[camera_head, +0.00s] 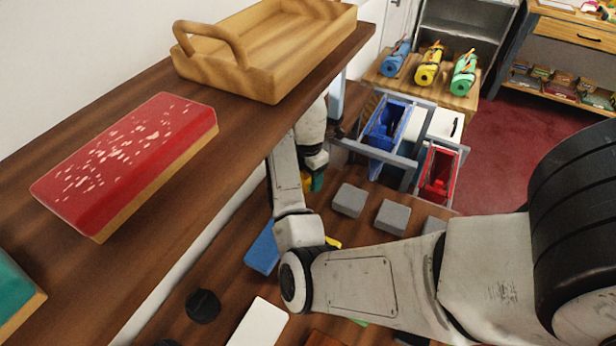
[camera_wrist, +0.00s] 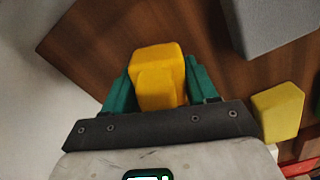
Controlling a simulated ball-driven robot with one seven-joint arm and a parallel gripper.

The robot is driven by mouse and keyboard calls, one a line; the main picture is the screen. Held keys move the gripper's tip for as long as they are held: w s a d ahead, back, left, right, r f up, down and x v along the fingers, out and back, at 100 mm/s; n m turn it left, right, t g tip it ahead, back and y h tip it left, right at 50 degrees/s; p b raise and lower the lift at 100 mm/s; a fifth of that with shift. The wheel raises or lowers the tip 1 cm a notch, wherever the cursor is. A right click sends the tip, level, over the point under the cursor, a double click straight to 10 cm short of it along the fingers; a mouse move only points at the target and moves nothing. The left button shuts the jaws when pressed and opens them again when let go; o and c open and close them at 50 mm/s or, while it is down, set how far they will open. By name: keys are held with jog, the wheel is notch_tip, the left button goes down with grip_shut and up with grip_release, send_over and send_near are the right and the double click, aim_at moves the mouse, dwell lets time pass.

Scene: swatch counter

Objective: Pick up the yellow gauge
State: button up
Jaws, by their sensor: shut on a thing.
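In the wrist view the yellow gauge (camera_wrist: 158,68), a blocky yellow piece, sits between the two green fingers of my gripper (camera_wrist: 158,82). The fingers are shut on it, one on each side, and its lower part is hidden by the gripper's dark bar. In the head view my gripper (camera_head: 313,181) points down beside the shelf edge, with only a bit of the yellow gauge (camera_head: 306,180) showing. I cannot tell whether the gauge touches the brown counter below.
Several grey blocks (camera_head: 349,200) stand right of my gripper. A blue block (camera_head: 262,248) and another yellow piece (camera_wrist: 278,110) lie nearby. Blue (camera_head: 388,126) and red (camera_head: 439,174) bins stand beyond. A raised shelf with a red-topped slab (camera_head: 125,160) and wooden tray (camera_head: 235,72) is at left.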

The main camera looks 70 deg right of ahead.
jog(key=shift+s+r, duration=0.15)
jog(key=shift+r, duration=0.05)
notch_tip(320, 180, up, 7)
jog(key=p, duration=0.2)
jog(key=shift+r+p, duration=0.15)
jog(key=shift+p, duration=0.2)
jog(key=s+a+f+p, duration=0.1)
jog(key=s+p, duration=0.4)
jog(key=s, duration=1.4)
jog(key=shift+s, duration=0.3)
jog(key=o, duration=0.7)
jog(key=shift+a, duration=0.1)
jog(key=c, duration=0.4)
jog(key=shift+w, duration=0.1)
jog(key=shift+w+f, duration=0.1)
